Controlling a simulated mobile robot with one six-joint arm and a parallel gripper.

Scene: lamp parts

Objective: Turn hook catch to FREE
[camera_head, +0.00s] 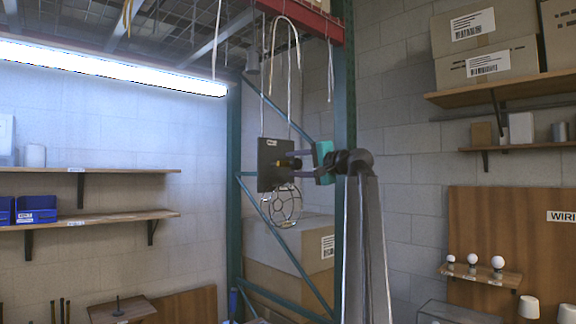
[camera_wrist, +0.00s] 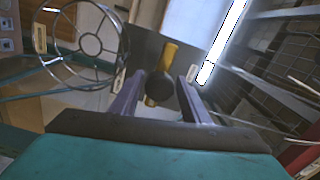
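A dark square plate (camera_head: 268,178) hangs below a red beam, with a small label near its top. On its face is the hook catch, a round black knob with a yellow bar (camera_wrist: 170,54). The bar leans slightly off vertical in the wrist view. My gripper (camera_head: 303,162) faces the plate from the right. In the wrist view, the fingers of my gripper (camera_wrist: 159,80) stand apart on either side of the knob, with visible gaps. Contact with the catch is not visible. Pale labels sit at the plate's edges in the wrist view; their lettering is unreadable.
A round wire cage (camera_head: 285,205) hangs just under the plate. A green rack post (camera_head: 344,100) stands close behind my arm. Cardboard boxes (camera_head: 290,250) sit below in the rack. Wall shelves (camera_head: 90,219) are at left, clear of the arm.

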